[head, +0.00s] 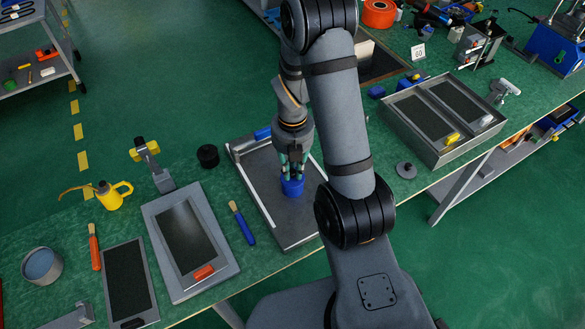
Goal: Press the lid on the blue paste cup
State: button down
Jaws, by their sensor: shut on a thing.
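The blue paste cup (292,188) is at the dark-floored tray in the middle of the bench. My gripper (291,170) points down at the cup's top, its teal fingers shut on the cup. The cup's top is hidden by the fingers, and I cannot tell whether its base touches the tray floor. A grey disc with a small knob (406,170), which looks like a lid, lies on the green bench to the right, apart from the cup.
The tray (297,232) has raised pale edges. A blue-handled brush (242,222) and a grey panel with a red piece (161,240) lie left of it. A black round piece (207,156) sits behind. A large metal tray (443,157) with two dark compartments stands right. My arm covers part of the bench.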

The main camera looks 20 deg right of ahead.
aim_at(292, 171)
jog(key=c, duration=1.6)
grip_release()
jog(key=shift+o, duration=0.2)
notch_tip(292, 171, up, 6)
jog(key=p, duration=0.5)
jog(key=shift+f, duration=0.15)
notch_tip(292, 171, down, 6)
jog(key=b, duration=0.5)
jog(key=shift+r, duration=0.35)
